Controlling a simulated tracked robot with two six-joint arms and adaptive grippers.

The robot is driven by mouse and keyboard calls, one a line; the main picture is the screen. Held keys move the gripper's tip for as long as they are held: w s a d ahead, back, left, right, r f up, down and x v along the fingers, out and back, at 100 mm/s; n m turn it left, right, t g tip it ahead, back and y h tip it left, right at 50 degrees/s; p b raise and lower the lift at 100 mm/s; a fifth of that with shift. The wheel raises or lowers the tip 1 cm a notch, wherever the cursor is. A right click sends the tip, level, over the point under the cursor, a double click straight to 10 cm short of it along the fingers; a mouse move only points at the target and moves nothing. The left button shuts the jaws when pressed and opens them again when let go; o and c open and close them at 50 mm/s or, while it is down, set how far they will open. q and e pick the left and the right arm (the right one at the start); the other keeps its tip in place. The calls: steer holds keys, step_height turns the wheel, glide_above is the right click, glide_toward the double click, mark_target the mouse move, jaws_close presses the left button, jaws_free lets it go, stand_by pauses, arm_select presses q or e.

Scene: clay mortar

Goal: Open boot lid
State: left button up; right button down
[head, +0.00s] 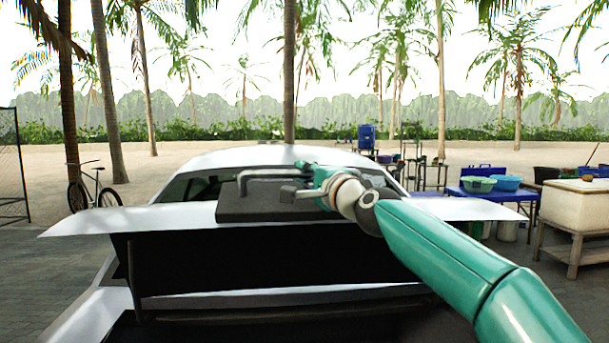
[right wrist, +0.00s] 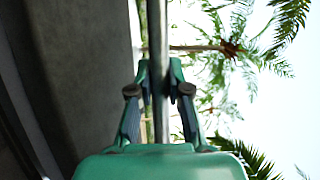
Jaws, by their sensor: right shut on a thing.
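A white car stands ahead with its rear towards me. Its white boot lid (head: 165,218) is raised, and a dark gap shows beneath it above the rear body. A dark plate (head: 245,209) with a grey bar handle (head: 270,172) sits on the lid. My right gripper (head: 313,184) is at the right end of this handle. In the right wrist view my right gripper (right wrist: 158,76) has its two fingers shut on the grey handle bar (right wrist: 157,28). The dark surface at left there is close to the fingers. My left gripper is not in view.
A bicycle (head: 94,190) leans near a palm trunk at left. At right stand a blue table (head: 490,194) with basins and a pale chest (head: 575,207) on a wooden stand. Paved ground is clear at left of the car.

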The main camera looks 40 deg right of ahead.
mark_target(310, 214)
steer(key=shift+f, duration=0.25)
steer(key=shift+s+a+f+b, duration=0.15)
steer(key=shift+f+b, duration=0.1)
steer(key=shift+b, duration=0.25)
steer(key=shift+n+t, duration=0.5)
steer(key=shift+t, duration=0.3)
steer(key=s+a+f+b, duration=0.1)
steer(key=s+b, duration=0.1)
steer(key=b, duration=0.1)
steer(key=s+a+f+b, duration=0.1)
steer(key=s+f+b, duration=0.1)
steer(key=b, duration=0.1)
steer(key=s+a+f+b, duration=0.2)
steer(key=b, duration=0.2)
steer(key=shift+s+a+f, duration=0.1)
steer(key=shift+s+f, duration=0.05)
steer(key=shift+f, duration=0.05)
steer(key=shift+a, duration=0.1)
steer(key=c, duration=1.1)
jaws_free()
steer(key=shift+r, duration=0.1)
steer(key=shift+s, duration=0.1)
steer(key=v, duration=1.2)
